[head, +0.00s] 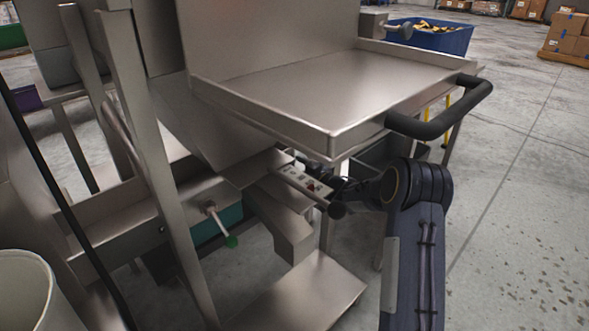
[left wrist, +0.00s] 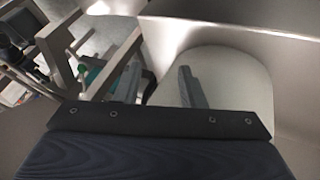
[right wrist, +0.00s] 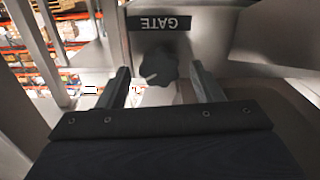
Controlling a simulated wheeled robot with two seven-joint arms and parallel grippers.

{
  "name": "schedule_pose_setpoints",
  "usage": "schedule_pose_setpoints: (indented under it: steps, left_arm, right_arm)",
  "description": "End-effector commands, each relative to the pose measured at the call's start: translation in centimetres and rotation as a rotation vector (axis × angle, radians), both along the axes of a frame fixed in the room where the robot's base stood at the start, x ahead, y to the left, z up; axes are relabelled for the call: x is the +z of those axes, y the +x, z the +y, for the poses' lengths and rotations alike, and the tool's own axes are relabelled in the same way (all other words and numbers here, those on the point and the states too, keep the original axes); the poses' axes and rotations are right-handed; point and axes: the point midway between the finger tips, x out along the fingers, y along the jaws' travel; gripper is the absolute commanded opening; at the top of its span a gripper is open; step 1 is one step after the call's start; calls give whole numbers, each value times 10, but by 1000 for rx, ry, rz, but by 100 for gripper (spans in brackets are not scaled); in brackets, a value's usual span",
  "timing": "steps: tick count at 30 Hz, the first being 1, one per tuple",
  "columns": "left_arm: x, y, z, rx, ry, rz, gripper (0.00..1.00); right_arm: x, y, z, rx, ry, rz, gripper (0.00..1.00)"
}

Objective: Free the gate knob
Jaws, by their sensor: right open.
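The gate knob (right wrist: 158,66) is a dark, lobed knob with a small pale mark. It sits below a dark plate reading GATE (right wrist: 160,22), upside down in the right wrist view. My right gripper (right wrist: 160,70) is open, its fingers apart on either side of the knob in that view; I cannot tell whether they touch it. In the head view my right arm reaches under the steel tray, and the fingertips are hard to make out there. My left gripper (left wrist: 160,67) is open and empty, seen only in the left wrist view.
The steel tray (head: 320,95) with a black handle (head: 440,118) overhangs my right arm. Steel posts (head: 150,140) stand at the left, and a pale bin (head: 25,285) stands at lower left.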

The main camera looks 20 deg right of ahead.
Motion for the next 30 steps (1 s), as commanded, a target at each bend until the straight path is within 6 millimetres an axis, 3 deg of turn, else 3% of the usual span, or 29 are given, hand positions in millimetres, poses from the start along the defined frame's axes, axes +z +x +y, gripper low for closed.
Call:
schedule_pose_setpoints:
  steps: [6, 17, 30]
  left_arm:
    - [0, 0, 0, 0, 0, 0, 36]
    - [0, 0, 0, 0, 0, 0, 36]
    - [-8, 0, 0, 0, 0, 0, 36]
  right_arm:
    - [0, 0, 0, 0, 0, 0, 60]
    - [1, 0, 0, 0, 0, -1, 15]
    - [-1, 0, 0, 0, -106, -38, 15]
